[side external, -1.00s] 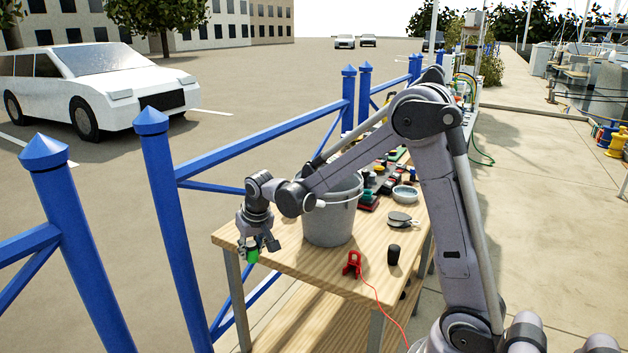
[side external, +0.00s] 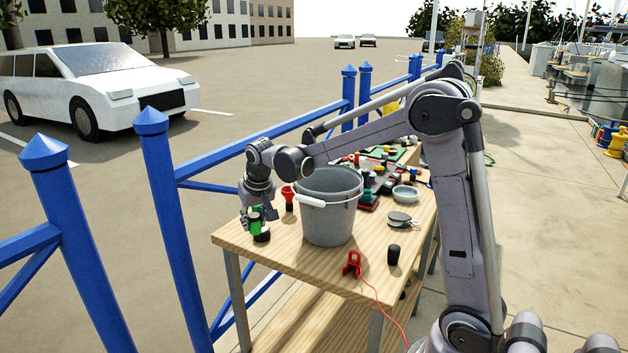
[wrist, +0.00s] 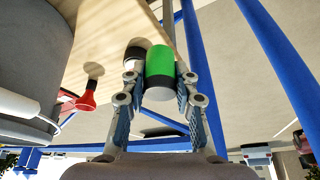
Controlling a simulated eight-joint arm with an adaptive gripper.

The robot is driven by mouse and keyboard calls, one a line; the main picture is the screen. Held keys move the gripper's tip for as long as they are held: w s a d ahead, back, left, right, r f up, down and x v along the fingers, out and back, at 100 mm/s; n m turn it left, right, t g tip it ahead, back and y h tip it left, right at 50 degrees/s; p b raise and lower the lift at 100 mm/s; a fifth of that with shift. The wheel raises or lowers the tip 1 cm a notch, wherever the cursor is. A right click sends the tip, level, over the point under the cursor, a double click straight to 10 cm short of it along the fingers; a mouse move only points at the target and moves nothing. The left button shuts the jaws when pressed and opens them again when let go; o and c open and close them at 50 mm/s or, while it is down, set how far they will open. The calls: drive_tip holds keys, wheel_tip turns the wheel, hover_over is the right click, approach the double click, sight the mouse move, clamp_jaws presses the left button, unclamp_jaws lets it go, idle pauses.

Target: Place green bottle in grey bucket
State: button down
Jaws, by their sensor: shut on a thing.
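The green bottle (side external: 254,218) is between the fingers of my gripper (side external: 257,218) at the left end of the wooden table. The wrist view shows the green bottle (wrist: 160,62) with a dark end, and my gripper (wrist: 155,98) shut on it. The grey bucket (side external: 331,217) stands upright on the table to the right of my gripper, with its open top up and its white-gripped handle at the front. The bucket (wrist: 30,60) also fills the left side of the wrist view. The bottle is outside the bucket, apart from it.
A dark round item (side external: 262,236) sits below the bottle at the table's edge. A red funnel-like item (side external: 288,196) stands between gripper and bucket. A red clamp (side external: 352,263), black cup (side external: 393,255) and pulley (side external: 400,219) lie in front and right. Blue railing (side external: 172,220) runs along the left.

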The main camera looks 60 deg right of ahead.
drive_tip(key=s+d+r+m+g+h, duration=0.2)
drive_tip(key=d+r+m, duration=0.4)
drive_tip(key=d+r, duration=1)
drive_tip(key=s+d+r+m, duration=0.2)
drive_tip(key=s+d, duration=0.3)
drive_tip(key=s, duration=0.3)
wheel_tip(320, 180, down, 11)
drive_tip(key=shift+d+r, duration=0.15)
drive_tip(key=shift+r, duration=0.05)
drive_tip(key=c, duration=1)
unclamp_jaws()
drive_tip(key=shift+o, duration=0.2)
